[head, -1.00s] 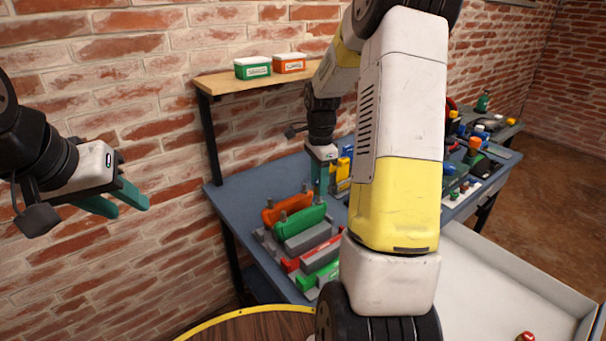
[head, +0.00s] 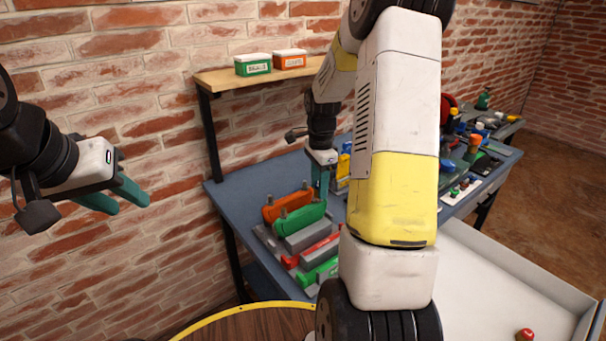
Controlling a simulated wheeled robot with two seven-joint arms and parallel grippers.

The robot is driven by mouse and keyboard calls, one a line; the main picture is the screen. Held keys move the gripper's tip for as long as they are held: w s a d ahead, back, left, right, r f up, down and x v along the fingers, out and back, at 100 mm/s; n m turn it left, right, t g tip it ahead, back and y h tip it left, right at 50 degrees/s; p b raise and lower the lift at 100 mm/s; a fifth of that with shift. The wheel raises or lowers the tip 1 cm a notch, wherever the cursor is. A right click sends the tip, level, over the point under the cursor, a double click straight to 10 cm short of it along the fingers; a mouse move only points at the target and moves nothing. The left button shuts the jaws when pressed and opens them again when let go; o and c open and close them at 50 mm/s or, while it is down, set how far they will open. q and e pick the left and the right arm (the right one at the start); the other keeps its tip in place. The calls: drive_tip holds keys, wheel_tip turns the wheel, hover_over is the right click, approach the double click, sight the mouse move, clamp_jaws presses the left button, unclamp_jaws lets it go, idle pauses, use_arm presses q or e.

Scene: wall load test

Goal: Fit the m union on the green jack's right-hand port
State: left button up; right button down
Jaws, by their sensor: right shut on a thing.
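The green jack (head: 299,220) lies on the blue bench, in front of an orange one, with grey stubs at its top. My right gripper (head: 321,194) points down by the green jack's right-hand end, its teal fingers shut. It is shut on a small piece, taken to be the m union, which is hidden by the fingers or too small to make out. I cannot tell whether the piece touches the port. My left gripper (head: 132,200) is in the air at the left, in front of the brick wall, with its fingers apart and empty.
An orange jack-like body (head: 287,204) sits behind the green jack. Red and green pieces on grey blocks (head: 318,249) lie in front. A shelf (head: 240,78) holds two small boxes. My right arm hides the bench's middle; its right end is crowded. A white tray (head: 480,285) is nearly empty.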

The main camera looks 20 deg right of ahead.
drive_tip(key=shift+f, duration=0.25)
drive_tip(key=c, duration=0.9)
unclamp_jaws()
drive_tip(key=shift+o, duration=0.3)
drive_tip(key=shift+o, duration=1.3)
drive_tip(key=shift+r, duration=4.05)
